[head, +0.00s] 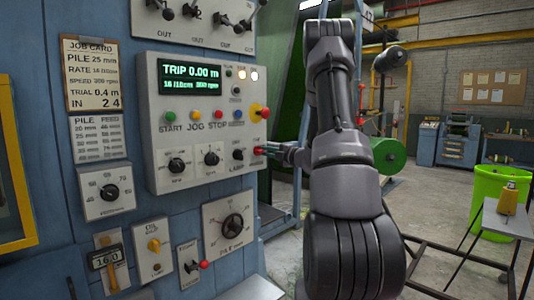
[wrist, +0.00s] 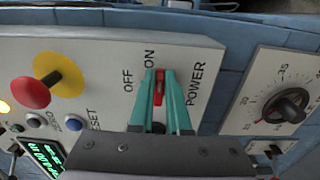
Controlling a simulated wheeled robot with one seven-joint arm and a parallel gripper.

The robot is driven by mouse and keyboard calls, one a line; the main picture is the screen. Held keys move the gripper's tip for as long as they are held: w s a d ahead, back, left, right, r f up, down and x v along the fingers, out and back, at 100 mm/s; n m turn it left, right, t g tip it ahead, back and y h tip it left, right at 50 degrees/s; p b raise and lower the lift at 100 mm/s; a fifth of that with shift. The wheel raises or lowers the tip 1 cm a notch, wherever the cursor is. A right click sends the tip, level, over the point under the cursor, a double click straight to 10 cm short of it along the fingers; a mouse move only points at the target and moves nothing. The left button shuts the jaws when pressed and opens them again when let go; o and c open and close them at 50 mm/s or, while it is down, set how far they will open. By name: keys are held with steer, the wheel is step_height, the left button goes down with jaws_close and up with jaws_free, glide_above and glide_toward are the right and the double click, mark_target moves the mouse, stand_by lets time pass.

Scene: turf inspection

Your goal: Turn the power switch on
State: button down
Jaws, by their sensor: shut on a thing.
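The red power switch (wrist: 159,88) is on the light grey control panel, between my gripper's two teal fingers (wrist: 160,76). The fingers are shut on its handle. In the wrist view the handle lies upright in the picture, its upper end near the word ON; OFF is to its left and POWER to its right. In the head view my gripper (head: 270,150) reaches from the right to the lower right corner of the control panel (head: 160,100), where a bit of red shows. The fingers and arm hide part of the switch.
A red-and-yellow stop button (wrist: 45,85) sits close by on the panel; it also shows in the head view (head: 260,112). The lamp knob (head: 238,154) is just left of my gripper. The pile dial (head: 231,224) is below. A green bin (head: 500,195) stands off right.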

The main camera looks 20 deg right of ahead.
steer(key=shift+f, duration=0.1)
steer(key=c, duration=0.9)
jaws_free()
steer(key=v, duration=1.1)
